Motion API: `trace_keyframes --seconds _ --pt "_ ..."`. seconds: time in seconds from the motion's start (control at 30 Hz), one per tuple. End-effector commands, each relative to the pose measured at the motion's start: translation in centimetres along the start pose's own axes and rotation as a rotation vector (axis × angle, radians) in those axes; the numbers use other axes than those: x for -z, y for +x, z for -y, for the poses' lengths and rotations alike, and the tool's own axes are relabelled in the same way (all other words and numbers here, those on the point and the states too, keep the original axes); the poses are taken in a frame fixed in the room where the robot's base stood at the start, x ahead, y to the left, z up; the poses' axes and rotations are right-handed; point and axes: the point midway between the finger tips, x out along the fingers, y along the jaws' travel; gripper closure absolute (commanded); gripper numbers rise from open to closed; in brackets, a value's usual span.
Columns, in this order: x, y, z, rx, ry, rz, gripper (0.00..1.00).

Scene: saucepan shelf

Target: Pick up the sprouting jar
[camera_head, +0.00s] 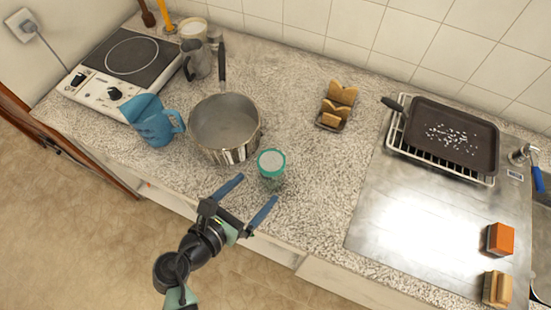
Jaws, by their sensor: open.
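The sprouting jar (271,164) looks like a small glass jar with a green-rimmed, pale lid. It stands upright on the speckled counter, just right of and in front of the saucepan. My gripper (252,190) is open and empty, with its two blue fingers pointing toward the jar. The fingertips are in front of the jar in the picture, one to its left and one nearer its lower right. Whether they touch it cannot be told, but a gap seems to show. The jar's lower part is hard to make out against the counter.
A steel saucepan (225,128) stands close behind the jar, its handle pointing back. A blue jug (155,124) and a hotplate (126,62) are at left. A toast rack (336,106) stands behind right. A griddle pan (449,136) lies farther right. The counter right of the jar is clear.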

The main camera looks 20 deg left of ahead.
Motion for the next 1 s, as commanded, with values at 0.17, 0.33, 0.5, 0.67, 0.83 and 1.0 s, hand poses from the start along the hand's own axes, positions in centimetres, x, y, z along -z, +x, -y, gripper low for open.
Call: trace_keyframes --seconds 0.17,0.33,0.5,0.67,0.83,1.0 --pt "-0.1 3.6 0.0 0.004 0.005 0.001 0.00" --pt "0.0 6.0 0.0 0.004 0.007 0.000 0.00" --pt "0.1 7.0 0.0 0.002 0.008 -0.001 0.00" --pt "0.3 8.9 -0.2 0.003 0.008 -0.001 0.00" --pt "0.4 11.1 -0.3 0.002 0.009 0.000 0.00" --pt "0.4 11.9 -0.3 0.001 0.009 0.000 0.00"
